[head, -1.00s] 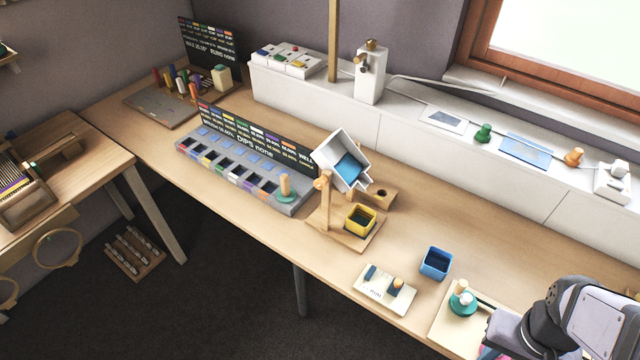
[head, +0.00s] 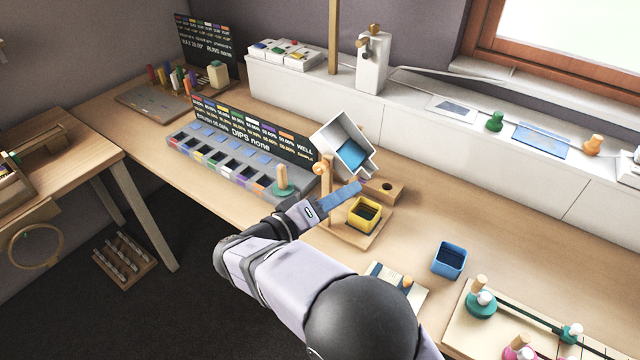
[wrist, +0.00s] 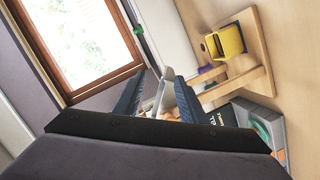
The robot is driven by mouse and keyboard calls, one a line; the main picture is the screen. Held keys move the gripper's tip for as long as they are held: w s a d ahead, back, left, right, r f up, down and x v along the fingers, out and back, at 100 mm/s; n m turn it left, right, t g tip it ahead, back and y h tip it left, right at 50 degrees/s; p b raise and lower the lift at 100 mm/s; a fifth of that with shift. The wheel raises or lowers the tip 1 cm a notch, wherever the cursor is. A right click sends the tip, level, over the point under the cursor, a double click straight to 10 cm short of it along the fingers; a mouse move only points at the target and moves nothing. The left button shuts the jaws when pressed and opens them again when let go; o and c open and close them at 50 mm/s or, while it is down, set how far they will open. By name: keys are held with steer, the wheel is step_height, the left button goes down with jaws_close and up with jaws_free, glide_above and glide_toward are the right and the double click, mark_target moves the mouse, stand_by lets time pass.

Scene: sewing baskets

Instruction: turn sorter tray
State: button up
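The sorter tray (head: 341,140) is a white, open box with a blue inside. It sits tilted on a wooden stand (head: 326,190), with a narrow end pointing down and to the right. My gripper (head: 350,192) is just below the tray, beside the stand's post. In the wrist view my gripper (wrist: 161,78) has its two blue-grey fingers apart. A pale, narrow piece shows between them; I cannot tell whether it is part of the tray or whether the fingers touch it. A yellow bin (head: 364,213) stands on the stand's base; the wrist view also shows this yellow bin (wrist: 231,40).
A grey rack of compartments (head: 225,165) with a dark sign (head: 250,133) stands left of the tray. A wooden block (head: 383,190) is close on its right. A blue bin (head: 449,260) stands on the table at the right. A white ledge (head: 420,130) runs behind.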

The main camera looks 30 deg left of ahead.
mark_target(318, 171)
steer(key=s+a+r+t+y, duration=0.1)
steer(key=s+a+t+y, duration=0.15)
steer(key=s+a, duration=0.45)
steer(key=shift+n+y, duration=0.25)
steer(key=shift+n, duration=0.05)
steer(key=shift+w+a+p, duration=0.15)
steer(key=shift+w+p, duration=0.25)
steer(key=shift+w, duration=1.75)
steer(key=shift+w+a+p, duration=0.15)
steer(key=shift+w+p, duration=0.25)
steer(key=shift+w, duration=1.7)
steer(key=shift+c, duration=0.4)
jaws_close()
